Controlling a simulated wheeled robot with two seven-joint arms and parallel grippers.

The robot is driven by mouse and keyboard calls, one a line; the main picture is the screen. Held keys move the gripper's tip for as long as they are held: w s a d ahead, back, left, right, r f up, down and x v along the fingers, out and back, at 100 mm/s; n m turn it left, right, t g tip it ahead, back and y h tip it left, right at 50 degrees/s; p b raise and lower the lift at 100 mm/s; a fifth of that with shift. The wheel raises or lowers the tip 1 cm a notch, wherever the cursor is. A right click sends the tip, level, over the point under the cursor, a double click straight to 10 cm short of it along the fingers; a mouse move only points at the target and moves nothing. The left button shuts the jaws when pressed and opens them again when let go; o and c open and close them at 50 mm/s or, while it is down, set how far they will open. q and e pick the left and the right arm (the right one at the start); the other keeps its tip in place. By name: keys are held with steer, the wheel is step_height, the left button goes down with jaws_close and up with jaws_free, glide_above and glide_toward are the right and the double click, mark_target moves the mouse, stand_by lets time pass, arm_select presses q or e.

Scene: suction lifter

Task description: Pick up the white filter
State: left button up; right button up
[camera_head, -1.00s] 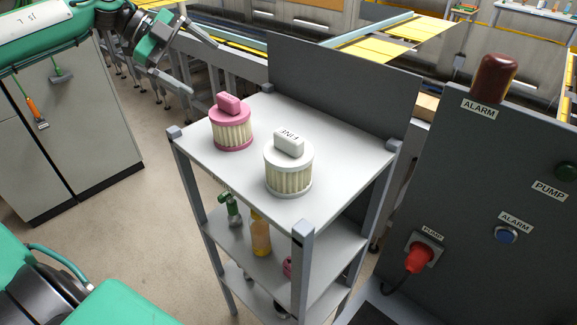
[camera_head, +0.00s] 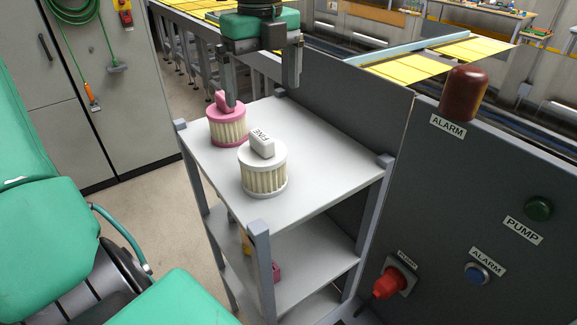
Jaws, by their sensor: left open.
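The white filter (camera_head: 264,176) stands upright on the top shelf, a pleated cylinder with white rims and a white block handle marked "FINE". My left gripper (camera_head: 262,97) points down over the far part of the shelf, behind the white filter in the picture. Its two fingers are wide apart with nothing between them. Its left finger appears beside the handle of the pink filter (camera_head: 228,131); I cannot tell whether they touch. The white filter is in full view and apart from the gripper. My right gripper is not in view.
The grey shelf unit (camera_head: 325,178) has corner posts that rise slightly above its top. A dark panel (camera_head: 357,110) stands behind it.

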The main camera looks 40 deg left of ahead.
mark_target(261, 135)
arm_select(q)
steer(key=f, duration=0.1)
steer(key=a+f, duration=0.1)
steer(key=s+f, duration=0.1)
steer(key=shift+a+f+p, duration=0.25)
steer(key=shift+f+p, duration=0.05)
steer(key=shift+p, duration=0.1)
steer(key=f, duration=0.3)
steer(key=shift+w+p, duration=0.2)
steer(key=shift+p, duration=0.1)
steer(key=shift+d+f+p, duration=0.2)
steer(key=shift+f+p, duration=0.15)
steer(key=shift+f, duration=0.2)
steer(key=shift+d+f+p, duration=0.15)
steer(key=shift+f+p, duration=0.2)
steer(key=shift+f, duration=0.15)
step_height(261, 135, down, 3)
steer(key=shift+a+f+p, duration=0.1)
steer(key=shift+p, duration=0.6)
steer(key=shift+f, duration=0.45)
steer(key=c, duration=0.7)
steer(key=shift+c, duration=0.2)
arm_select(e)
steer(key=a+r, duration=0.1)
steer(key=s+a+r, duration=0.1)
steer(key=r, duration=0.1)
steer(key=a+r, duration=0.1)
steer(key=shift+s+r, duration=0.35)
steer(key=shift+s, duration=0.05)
